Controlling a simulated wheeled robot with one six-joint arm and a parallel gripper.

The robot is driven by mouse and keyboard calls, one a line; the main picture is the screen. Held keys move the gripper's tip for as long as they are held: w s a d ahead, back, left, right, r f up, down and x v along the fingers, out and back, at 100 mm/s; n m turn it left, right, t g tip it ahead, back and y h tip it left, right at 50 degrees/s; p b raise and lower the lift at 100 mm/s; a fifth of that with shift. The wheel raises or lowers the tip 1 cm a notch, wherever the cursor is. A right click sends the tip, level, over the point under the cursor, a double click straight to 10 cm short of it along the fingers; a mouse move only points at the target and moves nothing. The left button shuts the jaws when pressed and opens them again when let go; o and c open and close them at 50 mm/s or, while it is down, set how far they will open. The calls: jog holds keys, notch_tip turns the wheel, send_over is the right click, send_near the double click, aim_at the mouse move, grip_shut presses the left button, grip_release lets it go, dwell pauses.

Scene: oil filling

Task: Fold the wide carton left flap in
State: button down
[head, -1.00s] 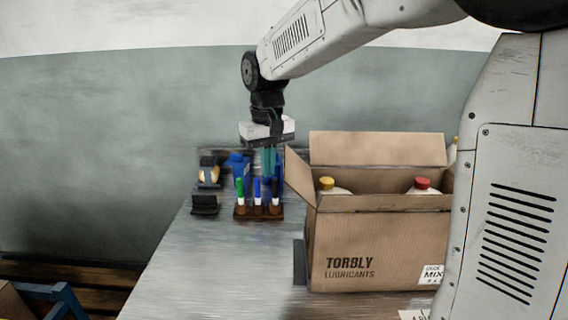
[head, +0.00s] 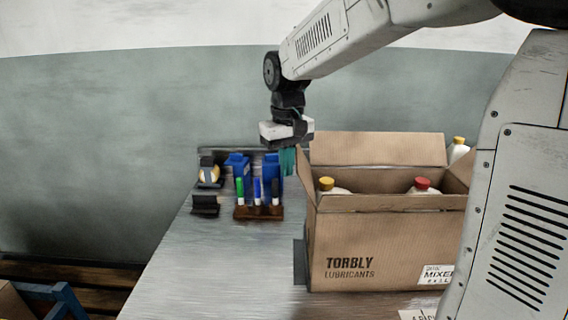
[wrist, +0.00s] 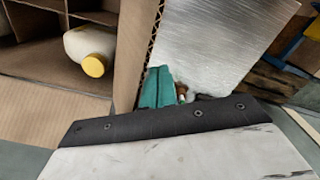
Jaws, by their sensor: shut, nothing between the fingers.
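The wide cardboard carton (head: 390,248), marked TORBLY LUBRICANTS, stands open on the table. Its left flap (head: 305,172) stands steeply up, close to upright. In the wrist view the flap (wrist: 132,50) shows nearly edge-on, with its corrugated edge. My gripper (head: 288,163) is shut and empty, its teal fingers pointing down on the outer side of the flap. In the wrist view the fingers (wrist: 158,90) sit right against the flap, seemingly touching it. The back flap (head: 376,149) stands up. The front flap (head: 390,203) shows as a narrow strip. The right side is partly hidden by my arm.
Inside are a yellow-capped bottle (head: 327,185) and a red-capped bottle (head: 422,185). Another yellow-capped bottle (head: 458,149) stands at the back right. A marker stand (head: 258,213), blue bins (head: 238,165) and a tape dispenser (head: 209,173) are to the left. The front-left table (head: 215,270) is clear.

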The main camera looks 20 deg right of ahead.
jog(key=s+d, duration=0.5)
jog(key=d, duration=0.7)
jog(key=shift+s, duration=0.2)
notch_tip(320, 180, down, 3)
jog(key=shift+r, duration=0.2)
dwell(0.3)
notch_tip(320, 180, up, 11)
dwell(0.4)
